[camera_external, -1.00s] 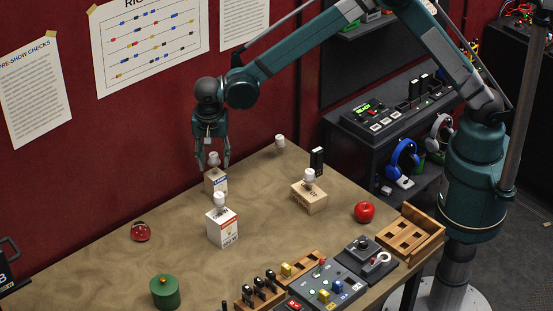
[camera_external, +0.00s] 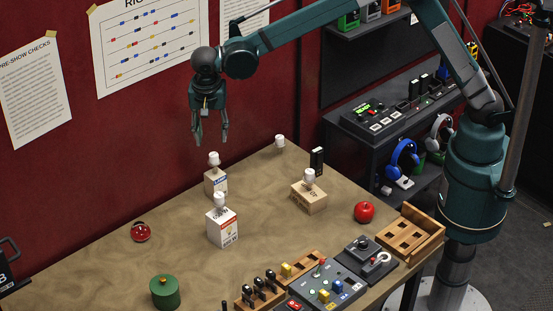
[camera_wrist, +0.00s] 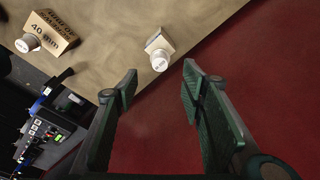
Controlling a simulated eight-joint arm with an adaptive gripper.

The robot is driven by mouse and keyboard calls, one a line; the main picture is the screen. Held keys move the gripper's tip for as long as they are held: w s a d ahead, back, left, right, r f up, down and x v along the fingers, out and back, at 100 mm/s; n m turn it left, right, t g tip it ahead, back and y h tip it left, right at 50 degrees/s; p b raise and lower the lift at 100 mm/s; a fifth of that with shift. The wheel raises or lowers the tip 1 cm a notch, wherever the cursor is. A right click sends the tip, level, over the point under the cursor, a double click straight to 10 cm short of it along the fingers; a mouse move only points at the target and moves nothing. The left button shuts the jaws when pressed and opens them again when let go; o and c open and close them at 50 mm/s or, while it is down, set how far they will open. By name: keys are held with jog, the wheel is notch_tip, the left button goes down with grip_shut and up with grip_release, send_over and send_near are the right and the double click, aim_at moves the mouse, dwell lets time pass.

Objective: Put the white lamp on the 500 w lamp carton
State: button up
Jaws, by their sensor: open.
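My gripper (camera_external: 211,142) is open and empty, above a white lamp (camera_external: 214,158). This lamp stands on the small carton with a blue label (camera_external: 216,183). In the wrist view the same lamp (camera_wrist: 160,62) and its carton (camera_wrist: 160,41) lie beyond my open fingertips (camera_wrist: 160,72), with a clear gap. A second white lamp (camera_external: 219,202) stands on a white-and-red carton (camera_external: 222,230). A third (camera_external: 309,176) stands on a brown carton (camera_external: 310,199), marked "40 mm" in the wrist view (camera_wrist: 55,32). Another white lamp (camera_external: 280,141) stands alone on the table. I cannot read which carton says 500 W.
The red wall is close behind my gripper.

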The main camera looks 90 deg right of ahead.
jog(key=shift+a+r, duration=0.1)
jog(key=shift+r, duration=0.2)
dwell(0.6)
jog(key=s+d+r+n+t, duration=0.1)
jog(key=s+d+r+n, duration=0.2)
jog(key=s+r, duration=0.35)
jog(key=s+d+r+n+t+y, duration=0.15)
jog(key=s+r, duration=0.25)
jog(key=s, duration=0.5)
jog(key=s+d+r+n+t, duration=0.1)
jog(key=s+d+r+n, duration=0.35)
jog(key=s, duration=0.25)
jog(key=s+d+f+n+t, duration=0.2)
jog(key=s+n, duration=0.2)
jog(key=s, duration=1)
jog(key=s+d+f+n+t, duration=0.1)
jog(key=s+n, duration=0.4)
jog(key=s, duration=0.9)
jog(key=shift+d+f+t, duration=0.35)
jog(key=shift+d+f, duration=0.05)
jog(key=shift+f, duration=0.5)
